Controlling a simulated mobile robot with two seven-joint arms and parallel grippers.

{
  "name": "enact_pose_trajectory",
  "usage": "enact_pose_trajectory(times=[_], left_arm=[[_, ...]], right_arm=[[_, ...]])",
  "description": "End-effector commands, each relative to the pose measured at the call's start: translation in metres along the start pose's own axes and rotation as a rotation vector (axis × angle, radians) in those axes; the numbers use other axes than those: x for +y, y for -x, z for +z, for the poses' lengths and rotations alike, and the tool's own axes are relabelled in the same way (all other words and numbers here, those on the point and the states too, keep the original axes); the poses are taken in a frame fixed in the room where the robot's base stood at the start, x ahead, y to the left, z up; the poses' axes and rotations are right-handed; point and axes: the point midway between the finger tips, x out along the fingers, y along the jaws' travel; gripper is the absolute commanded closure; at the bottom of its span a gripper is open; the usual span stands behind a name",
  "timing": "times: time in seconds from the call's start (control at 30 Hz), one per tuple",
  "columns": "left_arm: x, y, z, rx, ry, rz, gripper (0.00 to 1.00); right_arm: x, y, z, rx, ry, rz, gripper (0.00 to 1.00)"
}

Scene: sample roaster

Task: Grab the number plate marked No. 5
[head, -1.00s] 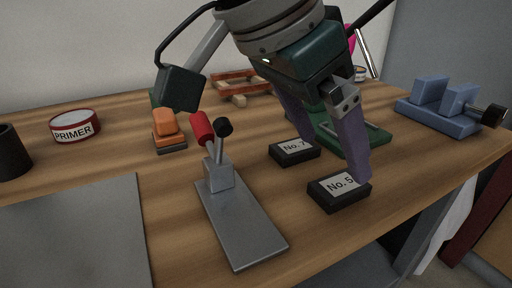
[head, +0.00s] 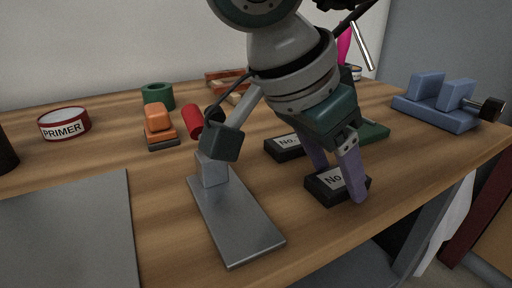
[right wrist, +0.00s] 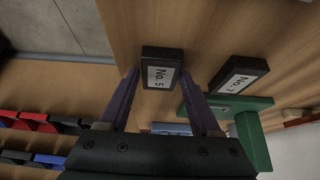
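The No. 5 plate (head: 325,190) is a small black block with a white label, lying on the wooden bench. In the head view a finger partly covers its label; the right wrist view shows the No. 5 plate (right wrist: 161,68) whole. My right gripper (head: 339,182) is open, with purple fingers pointing down around the plate. In the right wrist view my right gripper (right wrist: 160,74) has one fingertip on either side of the plate, with narrow gaps. My left gripper is not in view.
The No. 7 plate (head: 283,147) lies just behind, near a green fixture (right wrist: 254,140). A blue vise (head: 436,112) stands right, a primer tin (head: 64,123) far left. The bench edge is close in front.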

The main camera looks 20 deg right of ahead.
Motion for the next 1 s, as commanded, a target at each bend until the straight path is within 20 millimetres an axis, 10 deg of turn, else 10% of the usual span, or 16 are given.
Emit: enact_pose_trajectory(times=[0.53, 1.0], left_arm=[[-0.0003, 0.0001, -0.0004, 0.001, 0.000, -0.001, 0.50], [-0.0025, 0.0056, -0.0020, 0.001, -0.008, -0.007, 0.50]], right_arm=[[0.0000, 0.0002, 0.0001, 0.000, 0.000, 0.000, 0.99], [-0.0007, 0.0071, -0.0027, 0.000, -0.001, -0.001, 1.00]])
